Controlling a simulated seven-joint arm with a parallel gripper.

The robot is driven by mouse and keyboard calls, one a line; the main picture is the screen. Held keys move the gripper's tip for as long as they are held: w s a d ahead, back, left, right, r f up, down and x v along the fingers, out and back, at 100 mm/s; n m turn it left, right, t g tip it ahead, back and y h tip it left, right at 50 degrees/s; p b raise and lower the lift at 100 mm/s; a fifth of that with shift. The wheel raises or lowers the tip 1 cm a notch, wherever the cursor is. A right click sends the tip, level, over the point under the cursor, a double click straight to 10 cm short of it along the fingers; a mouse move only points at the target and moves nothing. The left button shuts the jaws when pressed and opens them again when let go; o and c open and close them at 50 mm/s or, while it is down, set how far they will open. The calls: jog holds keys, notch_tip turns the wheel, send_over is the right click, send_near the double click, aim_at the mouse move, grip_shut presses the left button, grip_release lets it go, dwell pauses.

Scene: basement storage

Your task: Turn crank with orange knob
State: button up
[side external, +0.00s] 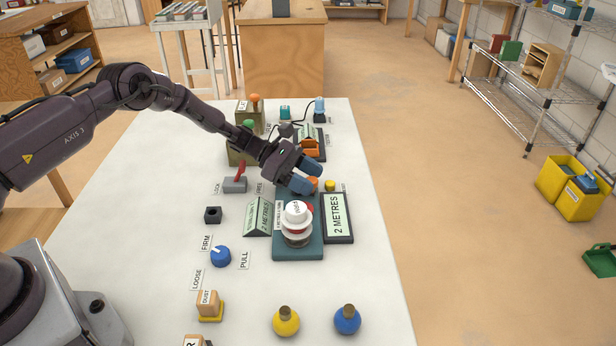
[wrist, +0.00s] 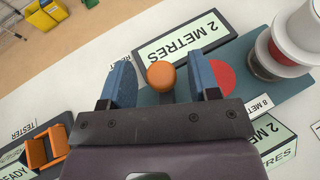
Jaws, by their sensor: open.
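The crank's orange knob (wrist: 162,75) stands between my gripper's two blue fingers in the wrist view, with a gap on each side. My gripper (wrist: 160,68) is open. In the side external view the knob (side external: 314,183) shows just beyond the fingertips of my gripper (side external: 305,177), partly hidden by them. The crank belongs to a teal base (side external: 287,252) bearing a white spool (side external: 296,215). A red disc (wrist: 222,77) lies on the base beside the right finger in the wrist view. The crank's arm is mostly hidden.
A "2 METRES" sign (side external: 337,217) stands right of the base and another (side external: 259,216) left of it. An orange-armed device (side external: 311,148) sits behind my gripper. A red lever (side external: 240,172), a blue dial (side external: 221,256) and two flasks (side external: 286,321) share the white table.

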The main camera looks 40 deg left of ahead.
jog(key=v, duration=1.3)
jog(key=shift+w, duration=0.1)
